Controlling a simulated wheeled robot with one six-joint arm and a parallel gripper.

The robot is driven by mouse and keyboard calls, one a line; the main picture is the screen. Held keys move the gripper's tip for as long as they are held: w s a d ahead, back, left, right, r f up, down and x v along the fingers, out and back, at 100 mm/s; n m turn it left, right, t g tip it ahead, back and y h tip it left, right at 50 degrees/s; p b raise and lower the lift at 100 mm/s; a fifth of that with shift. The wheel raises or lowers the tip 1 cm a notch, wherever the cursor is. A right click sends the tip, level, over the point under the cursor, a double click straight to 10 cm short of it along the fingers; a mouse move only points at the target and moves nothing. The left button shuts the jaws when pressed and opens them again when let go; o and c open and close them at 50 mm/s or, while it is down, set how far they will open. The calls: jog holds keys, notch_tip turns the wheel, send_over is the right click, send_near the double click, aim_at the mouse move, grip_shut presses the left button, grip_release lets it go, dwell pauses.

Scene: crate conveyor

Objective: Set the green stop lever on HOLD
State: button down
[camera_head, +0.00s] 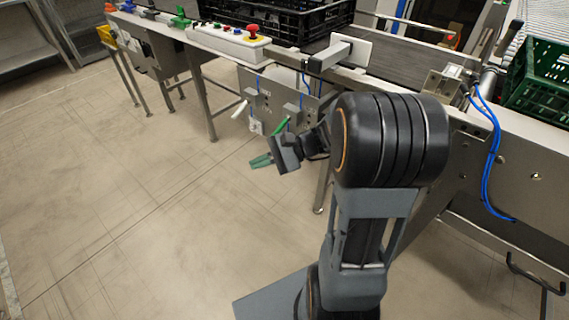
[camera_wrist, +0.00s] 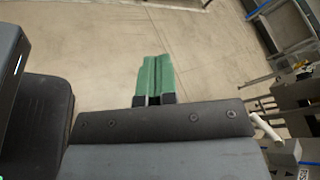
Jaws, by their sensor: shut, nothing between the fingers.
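The green stop lever (camera_head: 282,125) sticks up at a slant from a bracket on the conveyor's side panel, just behind my wrist in the head view. Its lower part is hidden by my arm, and no HOLD marking can be read. My gripper (camera_head: 261,161) has green fingers that are closed together with nothing between them. It is in front of and below the lever, over open floor, and apart from it. In the wrist view the closed fingers (camera_wrist: 153,77) point at bare floor. I cannot make out the green lever in that view.
A white lever (camera_head: 240,109) stands left of the green one and shows in the wrist view (camera_wrist: 267,128). Above are a control box (camera_head: 228,43) with a red button and a black crate (camera_head: 290,22). A green crate (camera_head: 540,80) is at the right. The floor at left is clear.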

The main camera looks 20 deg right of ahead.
jog(key=w+d+f+m+t+y+b, duration=0.2)
jog(key=w+d+f+m+t+b, duration=0.25)
jog(key=d+f+t, duration=0.2)
jog(key=m+t+h+b, duration=0.1)
jog(key=m+t+b, duration=0.5)
jog(key=t, duration=0.3)
send_near(280, 128)
notch_tip(280, 128, down, 4)
jog(key=s, duration=0.1)
jog(key=b+x, duration=0.2)
jog(key=x, duration=0.7)
jog(key=shift+w+r+h+b, duration=0.2)
jog(key=shift+h+b, duration=0.1)
jog(key=shift+b, duration=0.1)
